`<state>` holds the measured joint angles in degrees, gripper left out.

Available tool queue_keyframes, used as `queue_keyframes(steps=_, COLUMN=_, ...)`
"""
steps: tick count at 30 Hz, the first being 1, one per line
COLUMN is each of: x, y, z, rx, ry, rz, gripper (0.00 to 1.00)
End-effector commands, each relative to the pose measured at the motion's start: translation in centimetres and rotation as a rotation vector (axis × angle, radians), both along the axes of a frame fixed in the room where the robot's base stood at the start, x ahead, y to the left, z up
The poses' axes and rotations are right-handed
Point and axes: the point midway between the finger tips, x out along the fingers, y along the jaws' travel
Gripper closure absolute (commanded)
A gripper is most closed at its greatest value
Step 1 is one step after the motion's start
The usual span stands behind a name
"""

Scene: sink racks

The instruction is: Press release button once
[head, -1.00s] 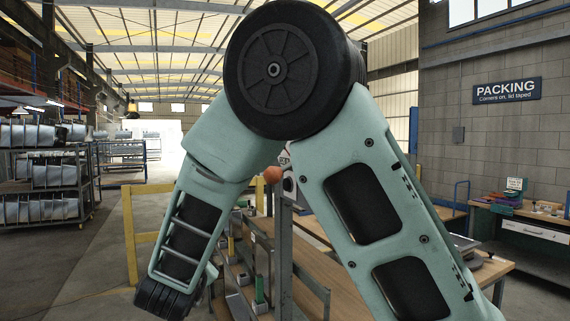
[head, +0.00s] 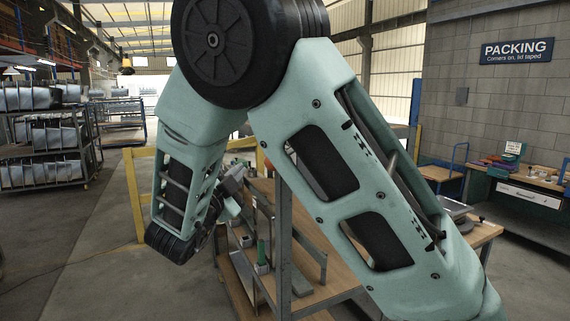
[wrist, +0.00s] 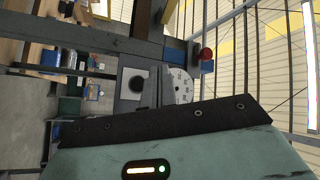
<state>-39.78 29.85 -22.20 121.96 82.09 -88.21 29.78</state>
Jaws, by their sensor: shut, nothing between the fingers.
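In the wrist view, a red domed knob (wrist: 207,53) sits on a small blue box at upper right. A dark round disc (wrist: 136,84) on a grey plate lies left of my fingers, and a white marked dial (wrist: 180,86) lies right of them. I cannot tell for sure which of these is the release button. My gripper (wrist: 154,78) is shut and empty, its fingers showing against the plate and dial; contact cannot be judged. In the head view, my gripper (head: 234,184) is small and partly hidden beside my forearm, over the workbench's left side.
The wooden workbench (head: 320,262) with grey metal posts and rails stands behind my arm. A yellow rail (head: 134,195) is at its left. Loaded shelves (head: 42,140) stand far left. A packing bench (head: 530,190) is at right.

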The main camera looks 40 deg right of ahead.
Motion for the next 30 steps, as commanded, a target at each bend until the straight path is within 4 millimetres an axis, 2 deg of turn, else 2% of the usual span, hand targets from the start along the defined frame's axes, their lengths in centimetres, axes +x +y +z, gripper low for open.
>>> queue_keyframes(steps=18, x=-2.0, y=-7.1, z=-0.1, rx=0.002, ry=-0.001, rz=-0.002, gripper=1.00)
queue_keyframes(steps=30, x=-2.3, y=-8.1, z=0.0, rx=0.000, ry=0.000, rz=0.001, gripper=1.00)
